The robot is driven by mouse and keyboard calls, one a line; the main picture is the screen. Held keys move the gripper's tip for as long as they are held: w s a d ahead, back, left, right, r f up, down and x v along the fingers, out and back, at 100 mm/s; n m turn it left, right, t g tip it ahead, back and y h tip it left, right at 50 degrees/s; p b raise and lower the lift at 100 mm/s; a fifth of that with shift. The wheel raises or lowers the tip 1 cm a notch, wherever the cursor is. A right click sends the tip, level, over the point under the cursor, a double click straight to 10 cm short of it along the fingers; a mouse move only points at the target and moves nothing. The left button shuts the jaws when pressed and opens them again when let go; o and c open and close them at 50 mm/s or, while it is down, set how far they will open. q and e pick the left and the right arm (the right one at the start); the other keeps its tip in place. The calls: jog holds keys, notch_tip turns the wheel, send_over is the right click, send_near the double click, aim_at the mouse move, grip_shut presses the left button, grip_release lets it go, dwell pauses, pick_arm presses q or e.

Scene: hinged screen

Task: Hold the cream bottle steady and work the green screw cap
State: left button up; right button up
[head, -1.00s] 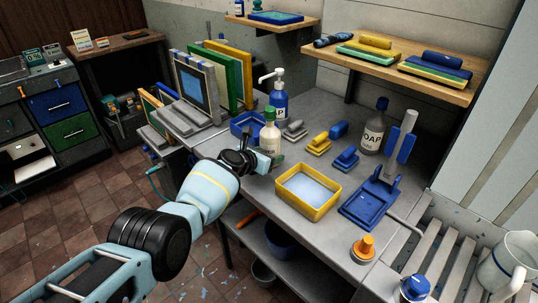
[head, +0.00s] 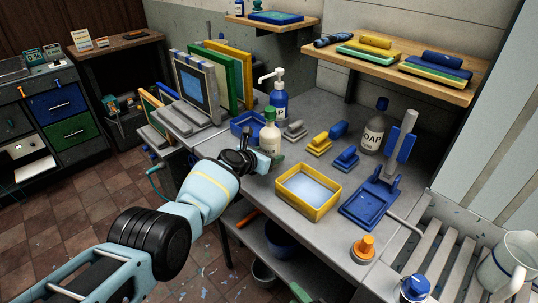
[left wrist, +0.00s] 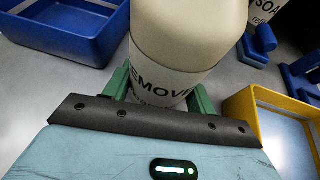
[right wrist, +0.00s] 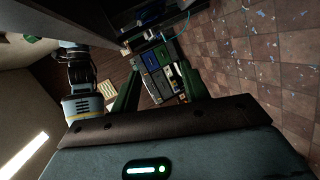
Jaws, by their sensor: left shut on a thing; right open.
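The cream bottle (head: 270,139) stands upright on the grey bench, with the green screw cap (head: 270,113) on top. My left gripper (head: 262,158) is shut around the lower part of the bottle. In the left wrist view the green fingers (left wrist: 160,97) flank the bottle's label (left wrist: 172,75); the cap is out of that view. A green tip at the bottom edge of the head view (head: 300,292) looks like part of my right gripper. In the right wrist view that gripper (right wrist: 157,78) is open and empty, with no bottle between its fingers.
A blue tray (head: 246,127) and blue pump bottle (head: 278,103) stand behind the bottle. A yellow tray (head: 322,207) of pale liquid is in front, to the right. Small blocks (head: 318,145), a soap bottle (head: 371,136) and a blue clamp stand (head: 362,211) lie further right.

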jog(key=w+a+r+n+t+y, duration=0.1)
jog(key=w+a+r+t+y, duration=0.1)
jog(key=w+r, duration=0.65)
jog(key=w+a+r+n+t+y, duration=0.1)
jog(key=w+a+r+y, duration=0.15)
jog(key=w+r, duration=0.65)
jog(key=w+a+r+t+y, duration=0.2)
jog(key=w+a+r, duration=0.15)
jog(key=r, duration=0.95)
jog(key=a+r+n+g+y, duration=0.3)
jog(key=a+n+g+y, duration=0.2)
jog(key=a+n+g, duration=0.85)
jog(key=n+t+h, duration=0.3)
jog(key=h, duration=1.3)
send_near(272, 111)
jog(key=shift+m, duration=0.25)
jog(key=x, duration=0.4)
jog(key=shift+w+d+f, duration=0.15)
jog(key=shift+w+f, duration=0.15)
jog(key=shift+x, duration=2.5)
